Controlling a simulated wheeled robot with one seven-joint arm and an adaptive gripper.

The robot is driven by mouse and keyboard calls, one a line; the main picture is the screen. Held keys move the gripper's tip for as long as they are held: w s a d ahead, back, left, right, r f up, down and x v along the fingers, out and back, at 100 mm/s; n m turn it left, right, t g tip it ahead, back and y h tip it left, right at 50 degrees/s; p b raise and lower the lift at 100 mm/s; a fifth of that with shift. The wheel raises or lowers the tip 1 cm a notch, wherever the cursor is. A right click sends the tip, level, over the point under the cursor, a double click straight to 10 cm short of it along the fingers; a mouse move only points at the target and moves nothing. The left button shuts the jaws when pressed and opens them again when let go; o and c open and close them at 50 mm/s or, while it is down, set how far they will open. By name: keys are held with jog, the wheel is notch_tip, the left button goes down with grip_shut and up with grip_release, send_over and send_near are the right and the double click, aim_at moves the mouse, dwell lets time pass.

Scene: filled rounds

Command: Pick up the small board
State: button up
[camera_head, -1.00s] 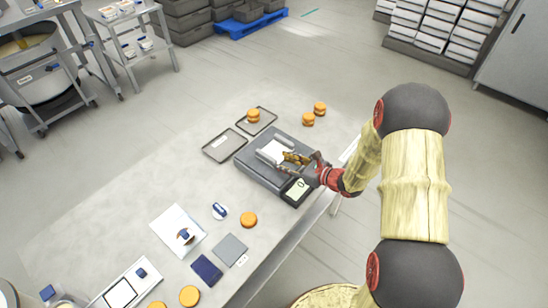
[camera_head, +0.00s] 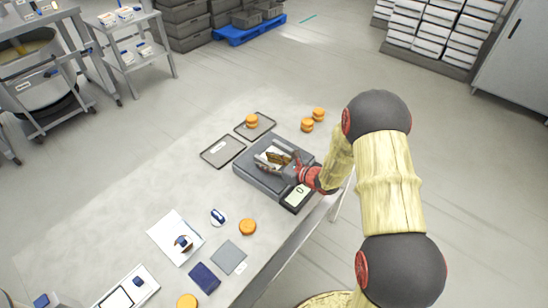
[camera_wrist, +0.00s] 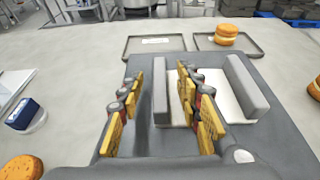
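A grey scale (camera_head: 254,179) with a small display stands near the table's right edge. On it lies a small white board (camera_head: 263,159) between two upright grey blocks; it also shows in the wrist view (camera_wrist: 228,108). My gripper (camera_head: 280,158) is over the scale's top, partly covering the board in the head view. In the wrist view my gripper (camera_wrist: 160,82) is open, its yellow finger pads apart. The left grey block (camera_wrist: 160,100) appears between the fingers, and the right block (camera_wrist: 247,86) is outside them. I cannot tell whether the fingers touch anything.
A grey square (camera_head: 229,257) and a dark blue pad (camera_head: 205,277) lie at the front. The table's middle left is clear.

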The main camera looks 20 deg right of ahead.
jog(key=shift+c, duration=1.2)
grip_shut()
